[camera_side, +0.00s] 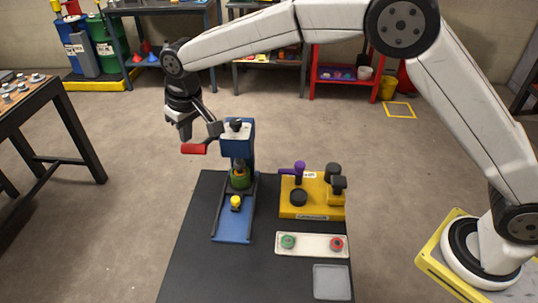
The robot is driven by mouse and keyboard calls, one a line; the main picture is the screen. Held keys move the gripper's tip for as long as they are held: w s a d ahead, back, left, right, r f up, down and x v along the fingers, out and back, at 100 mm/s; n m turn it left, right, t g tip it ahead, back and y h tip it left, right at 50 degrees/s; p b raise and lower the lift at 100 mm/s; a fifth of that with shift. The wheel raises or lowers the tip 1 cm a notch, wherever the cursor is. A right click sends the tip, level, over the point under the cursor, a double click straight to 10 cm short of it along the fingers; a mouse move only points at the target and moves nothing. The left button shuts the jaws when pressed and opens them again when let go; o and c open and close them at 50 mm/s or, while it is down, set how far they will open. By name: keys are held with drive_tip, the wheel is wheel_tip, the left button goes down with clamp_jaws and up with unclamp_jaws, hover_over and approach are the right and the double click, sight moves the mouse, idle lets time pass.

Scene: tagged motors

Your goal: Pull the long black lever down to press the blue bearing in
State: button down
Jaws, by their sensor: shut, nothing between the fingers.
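A blue press (233,238) stands on the black table, with a green round part (240,178) under its head and a yellow knob (236,202) in front. A thin dark bar, apparently the lever (206,111), slants up and left from the press head. A red grip (194,149) sticks out left of the head. My gripper (184,134) points down, just above the red grip and beside the bar. It is shut and empty; whether it touches either cannot be told. I cannot make out a blue bearing.
A yellow fixture (313,211) with a purple handle and black posts stands right of the press. A white tray (312,252) holds a green and a red round part. A grey pad (331,282) lies in front. The black table (196,272) is bare left of the press.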

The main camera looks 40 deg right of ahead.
drive_tip(key=shift+r, duration=1.65)
drive_tip(key=shift+s+d, duration=0.15)
drive_tip(key=shift+d, duration=0.35)
drive_tip(key=s+d+f+m, duration=0.1)
drive_tip(key=s+d+f, duration=0.3)
drive_tip(key=s+d, duration=0.8)
drive_tip(key=s+d+f+m, duration=0.2)
drive_tip(key=s+d+f, duration=0.3)
drive_tip(key=s+d, duration=0.7)
drive_tip(key=shift+s+h, duration=0.3)
drive_tip(key=shift+s, duration=0.8)
